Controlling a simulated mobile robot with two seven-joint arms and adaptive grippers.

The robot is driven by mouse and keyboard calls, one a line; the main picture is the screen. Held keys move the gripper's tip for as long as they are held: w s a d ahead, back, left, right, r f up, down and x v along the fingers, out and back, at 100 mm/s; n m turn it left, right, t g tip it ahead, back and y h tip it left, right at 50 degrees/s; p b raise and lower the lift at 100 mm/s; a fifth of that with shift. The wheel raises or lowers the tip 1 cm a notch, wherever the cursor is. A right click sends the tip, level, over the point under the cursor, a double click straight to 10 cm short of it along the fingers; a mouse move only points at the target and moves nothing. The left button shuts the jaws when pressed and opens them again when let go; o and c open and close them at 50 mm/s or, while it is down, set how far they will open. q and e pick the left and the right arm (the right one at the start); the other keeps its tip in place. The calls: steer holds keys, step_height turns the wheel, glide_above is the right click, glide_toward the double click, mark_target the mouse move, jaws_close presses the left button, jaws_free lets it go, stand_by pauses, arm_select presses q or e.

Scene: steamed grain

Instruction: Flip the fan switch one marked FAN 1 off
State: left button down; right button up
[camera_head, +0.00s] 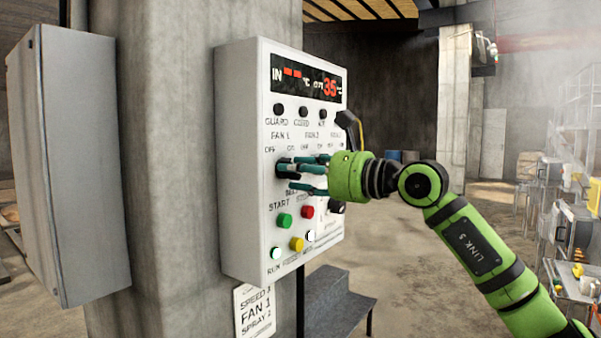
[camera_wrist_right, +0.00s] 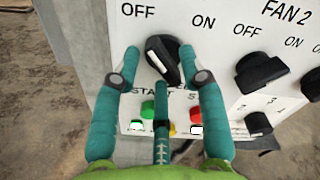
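The control panel (camera_head: 250,220) is a white box on a concrete column. In the wrist view, the FAN 1 switch (camera_wrist_right: 163,55) is a black rotary knob with a white mark, below the OFF and ON labels. The knob is tilted, its upper end leaning left. My right gripper (camera_wrist_right: 160,58) has green-blue fingers spread around the knob, one on each side, with a third finger below. The right finger is close to the knob; I cannot tell whether it touches. In the head view, my right gripper (camera_head: 285,171) is at the panel face and mostly hides this knob. My left gripper is out of view.
The FAN 2 knob (camera_wrist_right: 260,72) is just right of FAN 1. Green (camera_head: 284,220) and red (camera_head: 307,211) buttons are below. A black lever (camera_head: 348,122) projects from the panel's right side. A grey cabinet (camera_head: 70,165) is at the left.

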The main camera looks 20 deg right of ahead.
steer(key=v, duration=1.2)
stand_by(0.4)
